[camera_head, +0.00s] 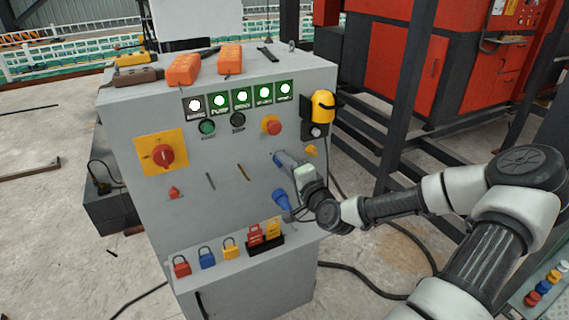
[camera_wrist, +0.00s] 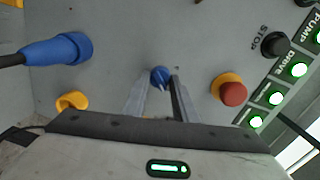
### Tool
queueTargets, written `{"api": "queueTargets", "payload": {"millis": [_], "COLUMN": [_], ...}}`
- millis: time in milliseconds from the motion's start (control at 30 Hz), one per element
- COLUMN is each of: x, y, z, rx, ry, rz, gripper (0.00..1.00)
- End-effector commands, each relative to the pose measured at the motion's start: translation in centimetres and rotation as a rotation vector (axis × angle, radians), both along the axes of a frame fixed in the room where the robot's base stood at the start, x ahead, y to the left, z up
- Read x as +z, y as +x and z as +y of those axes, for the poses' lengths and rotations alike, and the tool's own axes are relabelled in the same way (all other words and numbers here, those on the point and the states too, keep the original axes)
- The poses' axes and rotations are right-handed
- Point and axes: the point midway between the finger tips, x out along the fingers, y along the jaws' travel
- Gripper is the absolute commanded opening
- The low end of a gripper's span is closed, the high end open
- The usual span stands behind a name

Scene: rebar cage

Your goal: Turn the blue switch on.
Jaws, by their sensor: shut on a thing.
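The blue switch (camera_wrist: 160,76) is a small round knob on the grey cabinet's front panel. In the wrist view it sits between the tips of my gripper (camera_wrist: 162,86), whose two fingers close on its sides. In the head view my gripper (camera_head: 284,160) reaches the panel from the right, below the red mushroom button. The switch is mostly hidden there by my fingers. I cannot tell which way the switch is turned.
Close by are a blue plug with a cable (camera_wrist: 60,49), a yellow part (camera_wrist: 71,101) and a red mushroom button on a yellow collar (camera_wrist: 230,91). Green-lit indicators (camera_head: 241,99) line the panel's top. Padlocks (camera_head: 207,258) hang along the lower ledge.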

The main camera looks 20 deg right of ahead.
Motion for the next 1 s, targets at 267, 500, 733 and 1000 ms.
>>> {"api": "queueTargets", "payload": {"millis": [267, 500, 733, 1000], "x": [0.2, 0.2, 0.1, 0.1], "y": [0.1, 0.1, 0.0, -1.3], "z": [-0.1, -0.1, 0.0, -0.2], "rx": [-0.002, -0.002, -0.001, -0.002], "ry": [0.009, 0.009, 0.009, 0.009], "rz": [-0.005, -0.005, -0.002, 0.0], "gripper": [0.03, 0.37, 0.44, 0.44]}}
